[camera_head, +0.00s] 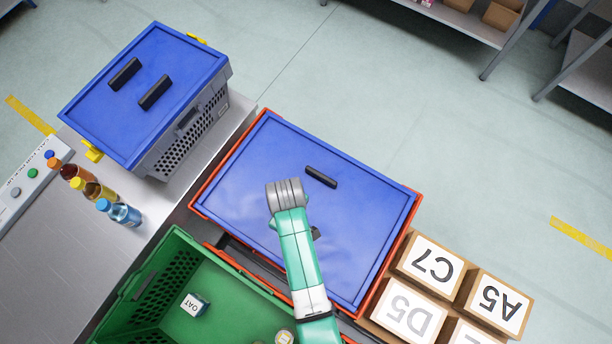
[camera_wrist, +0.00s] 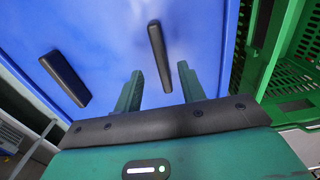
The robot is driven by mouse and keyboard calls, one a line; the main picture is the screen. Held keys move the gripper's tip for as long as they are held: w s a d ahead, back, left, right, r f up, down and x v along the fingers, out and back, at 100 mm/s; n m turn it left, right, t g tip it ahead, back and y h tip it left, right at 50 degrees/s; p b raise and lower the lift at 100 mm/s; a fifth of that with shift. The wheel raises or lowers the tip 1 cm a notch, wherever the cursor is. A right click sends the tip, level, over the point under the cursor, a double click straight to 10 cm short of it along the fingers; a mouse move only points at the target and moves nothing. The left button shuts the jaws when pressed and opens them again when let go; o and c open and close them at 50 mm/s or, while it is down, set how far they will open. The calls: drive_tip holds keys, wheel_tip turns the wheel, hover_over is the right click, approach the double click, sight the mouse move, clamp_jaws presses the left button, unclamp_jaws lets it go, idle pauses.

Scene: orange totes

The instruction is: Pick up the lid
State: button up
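A blue lid (camera_head: 250,180) with two black handles lies on an orange tote in the head view. One handle (camera_head: 321,177) is in plain sight. The other handle (camera_head: 316,233) is mostly hidden behind my arm. In the wrist view the lid (camera_wrist: 110,30) fills much of the picture. My gripper (camera_wrist: 160,87) is over the lid, its two green fingers apart with nothing between the tips. One handle (camera_wrist: 159,54) lies just ahead of the gap between the fingers. The other handle (camera_wrist: 65,78) is to the left. My fingers are hidden in the head view.
A grey crate (camera_head: 205,130) with another blue lid (camera_head: 150,45) stands upper left. A green crate (camera_head: 150,270) with a few items is below the tote. Three bottles (camera_head: 100,190) stand left. Labelled boxes (camera_head: 440,262) sit right. The orange tote's rim (camera_head: 415,215) surrounds the lid.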

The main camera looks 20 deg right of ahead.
drive_tip(key=f+b, duration=0.1)
drive_tip(key=f, duration=0.4)
drive_tip(key=shift+a, duration=0.2)
drive_tip(key=shift+c, duration=0.4)
clamp_jaws()
drive_tip(key=shift+r, duration=0.15)
